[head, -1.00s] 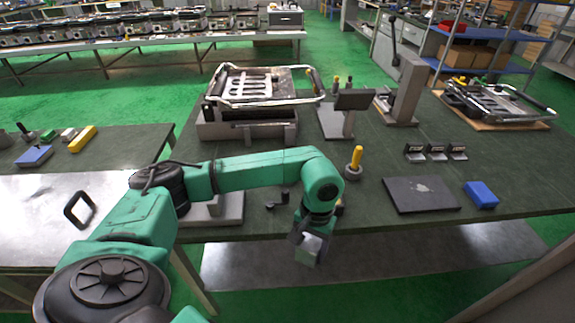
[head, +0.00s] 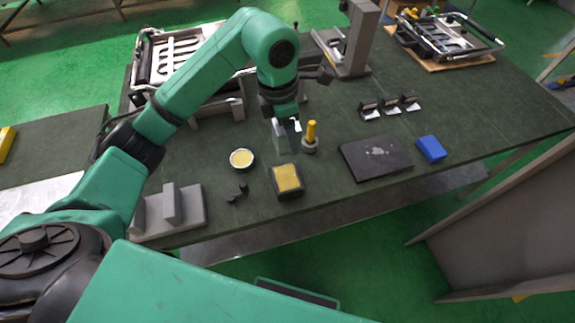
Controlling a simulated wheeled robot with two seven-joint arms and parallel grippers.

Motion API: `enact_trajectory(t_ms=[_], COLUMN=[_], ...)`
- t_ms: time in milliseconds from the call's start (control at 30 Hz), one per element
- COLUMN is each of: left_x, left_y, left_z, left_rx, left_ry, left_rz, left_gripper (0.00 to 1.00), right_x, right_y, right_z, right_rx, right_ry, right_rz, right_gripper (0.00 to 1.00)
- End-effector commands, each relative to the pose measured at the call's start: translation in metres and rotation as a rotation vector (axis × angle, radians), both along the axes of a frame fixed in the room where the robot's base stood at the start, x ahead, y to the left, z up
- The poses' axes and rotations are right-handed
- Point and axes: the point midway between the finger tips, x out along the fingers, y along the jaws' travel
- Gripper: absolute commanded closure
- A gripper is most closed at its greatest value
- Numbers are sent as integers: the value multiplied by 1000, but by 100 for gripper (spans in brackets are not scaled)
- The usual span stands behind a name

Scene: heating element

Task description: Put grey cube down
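My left gripper (head: 286,126) points down above the dark green table, between the round tin and the yellow-handled tool. It appears shut on the grey cube (head: 279,139), which shows as a small grey block at the fingertips, partly covered by the gripper. I cannot tell how far the cube is above the tabletop. My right gripper is not in view.
Close to the gripper are a yellow-topped block (head: 287,178), a round tin (head: 242,159) and a yellow-handled tool (head: 311,133). A dark plate (head: 376,158) and a blue box (head: 432,149) lie right. A grey bracket (head: 178,207) stands front left.

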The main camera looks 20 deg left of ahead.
Motion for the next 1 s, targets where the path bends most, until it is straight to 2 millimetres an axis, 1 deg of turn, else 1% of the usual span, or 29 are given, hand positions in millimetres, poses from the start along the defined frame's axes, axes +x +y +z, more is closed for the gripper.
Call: enact_trajectory(t_ms=[33, 200, 300, 433, 600, 700, 867, 967, 1000], left_x=[-2, -2, -1, 0, -1, 0, 1, 1, 0], left_y=[1, 1, 0, 0, 0, 0, 0, 0, 1], left_z=[-12, -66, -90, -110, -142, -148, -148, -152, -151], left_rx=[1, 0, -1, -2, -2, -1, -1, 0, 1], left_ry=[7, 6, 2, 1, 1, -4, -4, -4, -2], left_rz=[2, 0, -1, -1, -1, -3, -3, -4, -3], left_gripper=[100, 100, 100, 100, 100, 100, 100, 100, 22], right_x=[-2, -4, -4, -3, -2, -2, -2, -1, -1], right_y=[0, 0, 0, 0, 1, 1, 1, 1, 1], right_z=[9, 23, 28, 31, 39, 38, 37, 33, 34], right_rx=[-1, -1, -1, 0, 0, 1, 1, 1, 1], right_ry=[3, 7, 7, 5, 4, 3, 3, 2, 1], right_rz=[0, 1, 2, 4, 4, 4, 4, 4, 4], right_gripper=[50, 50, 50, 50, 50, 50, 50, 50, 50])
